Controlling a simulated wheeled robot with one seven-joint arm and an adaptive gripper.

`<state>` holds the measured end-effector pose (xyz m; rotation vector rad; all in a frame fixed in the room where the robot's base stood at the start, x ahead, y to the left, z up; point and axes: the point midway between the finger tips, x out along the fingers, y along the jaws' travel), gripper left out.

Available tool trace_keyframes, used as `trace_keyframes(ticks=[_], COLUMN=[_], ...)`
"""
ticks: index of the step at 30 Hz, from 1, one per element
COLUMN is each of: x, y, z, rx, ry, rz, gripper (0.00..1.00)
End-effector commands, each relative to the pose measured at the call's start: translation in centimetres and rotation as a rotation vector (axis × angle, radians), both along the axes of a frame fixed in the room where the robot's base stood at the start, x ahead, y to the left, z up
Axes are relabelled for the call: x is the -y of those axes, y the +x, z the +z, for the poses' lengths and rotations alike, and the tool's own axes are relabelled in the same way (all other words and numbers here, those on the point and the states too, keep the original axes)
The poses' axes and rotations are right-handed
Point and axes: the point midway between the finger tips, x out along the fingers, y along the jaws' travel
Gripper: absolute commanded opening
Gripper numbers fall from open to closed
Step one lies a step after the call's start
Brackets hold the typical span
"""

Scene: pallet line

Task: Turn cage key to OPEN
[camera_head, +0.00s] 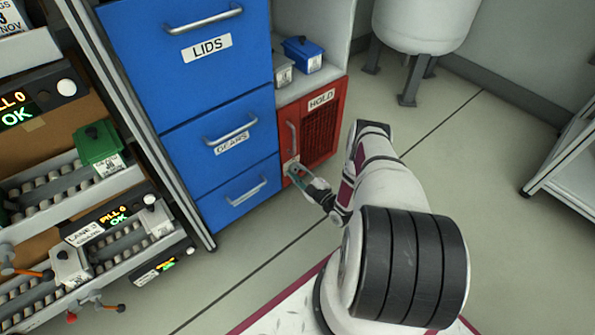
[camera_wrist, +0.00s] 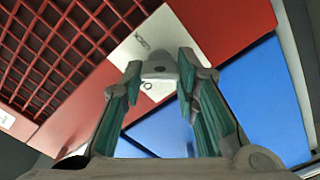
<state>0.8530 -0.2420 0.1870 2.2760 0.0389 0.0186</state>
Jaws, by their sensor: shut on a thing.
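The red cage (camera_head: 327,135) has a mesh door with a HOLD label, and it is closed. My gripper (camera_head: 297,170) is at the lower left of the cage front, at a pale lock plate (camera_head: 287,167). In the wrist view the lock plate (camera_wrist: 143,42) carries partly hidden lettering. My gripper (camera_wrist: 160,72) is shut on the grey cage key (camera_wrist: 158,66), with a teal-padded finger on each side. Only the key's rounded grey part shows between the fingertips. I cannot tell which mark the key points to.
Blue drawers (camera_head: 205,60) labelled LIDS and GEARS stand directly left of the cage. The cage's upright handle (camera_head: 292,138) is just above my gripper. A shelf above holds a blue bin (camera_head: 303,54) and a grey bin. The floor (camera_head: 480,180) to the right is clear.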

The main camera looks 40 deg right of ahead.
Motion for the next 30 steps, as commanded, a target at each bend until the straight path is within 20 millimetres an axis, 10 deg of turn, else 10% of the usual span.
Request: trace_keyframes(ticks=[30], x=[-0.08], y=[-0.05], z=[-0.26], rx=[0.023], ry=[-0.701], rz=[0.000], gripper=[0.00])
